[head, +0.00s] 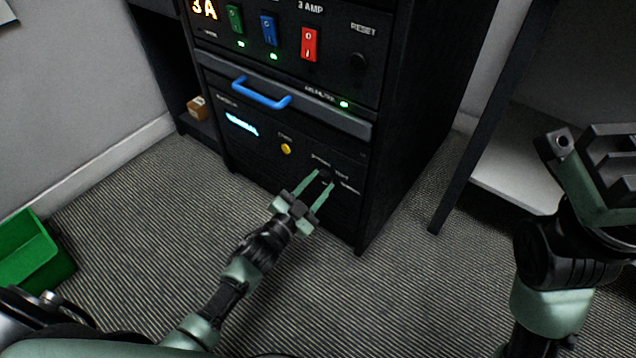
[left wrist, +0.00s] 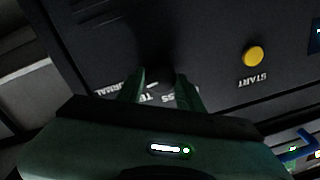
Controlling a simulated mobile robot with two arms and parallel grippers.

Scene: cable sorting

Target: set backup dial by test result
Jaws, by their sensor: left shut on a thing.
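The backup panel is the lowest black unit (head: 262,170) of the rack, close to the carpet. Its dark dial (head: 325,175) sits at the right, under small labels; it also shows as a dark shape in the left wrist view (left wrist: 158,80). My left gripper (head: 325,180) is shut on the dial, with one finger on each side. A lit cyan display (head: 241,124) is too blurred to read. A yellow START button (head: 286,149) is left of the dial.
Above are a drawer with a blue handle (head: 261,94) and green, blue and red switches (head: 309,44). A green bin (head: 35,252) stands at the left on open carpet. My right gripper (head: 590,150) is at the right edge, away from the rack.

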